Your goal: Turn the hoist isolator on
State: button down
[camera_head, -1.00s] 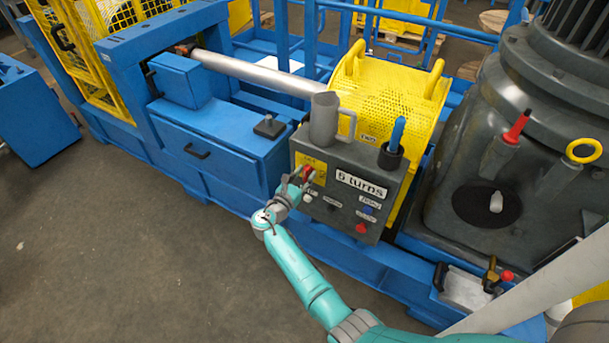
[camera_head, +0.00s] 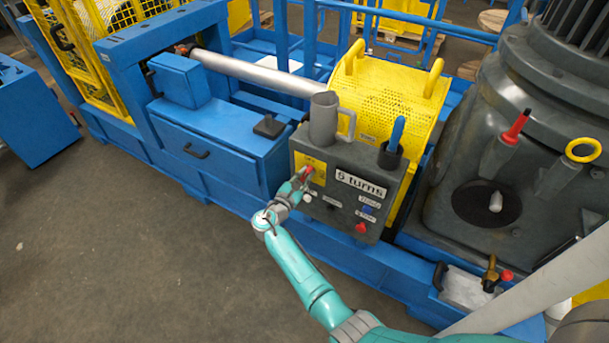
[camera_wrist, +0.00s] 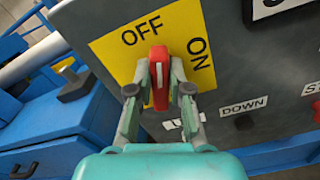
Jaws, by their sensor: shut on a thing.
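The hoist isolator is a red handle (camera_wrist: 159,75) on a yellow plate (camera_wrist: 115,58) marked OFF and ON. It also shows in the head view as a small red handle (camera_head: 309,170) on the dark control box (camera_head: 345,190). My gripper (camera_wrist: 160,88) is shut on the red handle, with one finger on each side of it. In the wrist view the handle points up, between the two words and nearer OFF. In the head view my gripper (camera_head: 304,178) covers part of the handle's surroundings.
A grey mug (camera_head: 323,118) and a dark cup (camera_head: 390,157) with a blue tool stand on the box. A DOWN label (camera_wrist: 243,106) and other controls sit right of the isolator. A blue bench (camera_head: 225,140) lies left; the floor in front is clear.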

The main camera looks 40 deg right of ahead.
jog(key=m, duration=0.3)
jog(key=shift+s+f+m, duration=0.1)
jog(key=shift+s+m, duration=0.05)
jog(key=shift+m, duration=0.15)
jog(key=m, duration=0.3)
jog(key=shift+s+f+m, duration=0.1)
jog(key=shift+f+m, duration=0.05)
jog(key=shift+m, duration=0.15)
jog(key=m, duration=0.6)
jog(key=shift+s+d+f, duration=0.1)
jog(key=shift+f, duration=0.2)
jog(key=shift+m, duration=0.4)
jog(key=c, duration=1.1)
grip_release()
jog(key=v, duration=1.2)
